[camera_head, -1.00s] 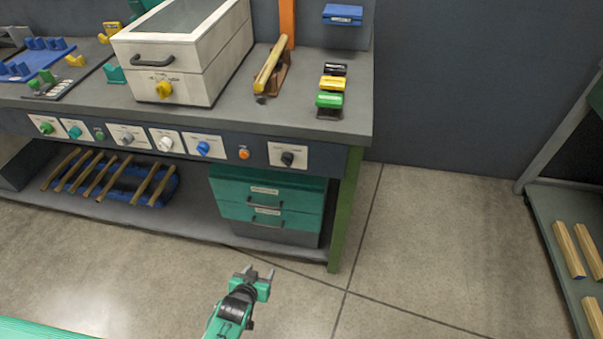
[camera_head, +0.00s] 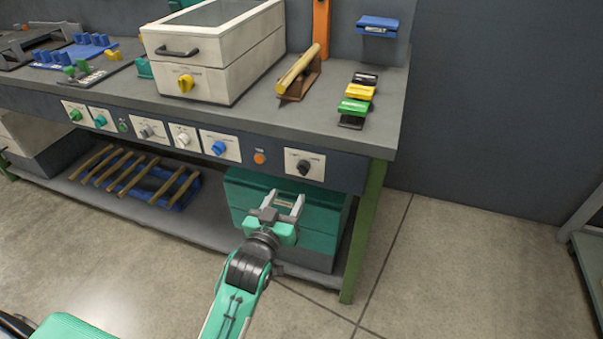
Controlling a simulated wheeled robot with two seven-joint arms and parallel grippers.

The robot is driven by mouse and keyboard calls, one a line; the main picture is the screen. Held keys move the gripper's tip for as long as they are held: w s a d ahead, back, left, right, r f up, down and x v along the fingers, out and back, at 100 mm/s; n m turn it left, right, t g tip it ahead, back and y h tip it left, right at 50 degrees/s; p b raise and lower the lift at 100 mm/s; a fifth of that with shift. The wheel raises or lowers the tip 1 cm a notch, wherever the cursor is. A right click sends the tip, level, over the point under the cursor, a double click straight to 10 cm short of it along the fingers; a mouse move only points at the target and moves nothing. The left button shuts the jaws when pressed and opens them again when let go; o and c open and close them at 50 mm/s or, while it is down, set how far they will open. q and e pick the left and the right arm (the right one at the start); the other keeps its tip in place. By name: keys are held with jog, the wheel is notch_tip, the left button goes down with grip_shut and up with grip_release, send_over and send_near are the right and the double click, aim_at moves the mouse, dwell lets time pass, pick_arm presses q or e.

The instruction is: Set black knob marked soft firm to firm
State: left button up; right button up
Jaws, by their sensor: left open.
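The black knob (camera_head: 303,167) sits on a white label plate (camera_head: 290,160) at the right end of the bench's dark front panel. The plate's lettering and the knob's setting are too small to read. My left gripper (camera_head: 286,203) is open and empty, its fingers pointing up toward the panel. In the picture it is below and slightly left of the black knob, apart from it, in front of the green drawers. My right gripper is not in view.
Left of the black knob are an orange button (camera_head: 260,158), a blue knob (camera_head: 219,148) and a white knob (camera_head: 183,139). Green drawers (camera_head: 240,190) stand under the bench. A green bench leg (camera_head: 365,225) is to the right. Open floor lies right of it.

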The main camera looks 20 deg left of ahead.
aim_at(300, 172)
pick_arm(q)
jog(key=w, duration=0.9)
jog(key=shift+w+d+b, duration=0.2)
jog(key=shift+w+b, duration=0.1)
jog(key=shift+b, duration=0.1)
jog(key=shift+w, duration=0.65)
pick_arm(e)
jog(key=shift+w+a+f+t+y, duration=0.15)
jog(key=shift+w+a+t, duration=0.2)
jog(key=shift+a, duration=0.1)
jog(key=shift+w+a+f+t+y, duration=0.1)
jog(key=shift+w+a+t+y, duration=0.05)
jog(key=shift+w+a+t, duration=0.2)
pick_arm(q)
jog(key=c, duration=1)
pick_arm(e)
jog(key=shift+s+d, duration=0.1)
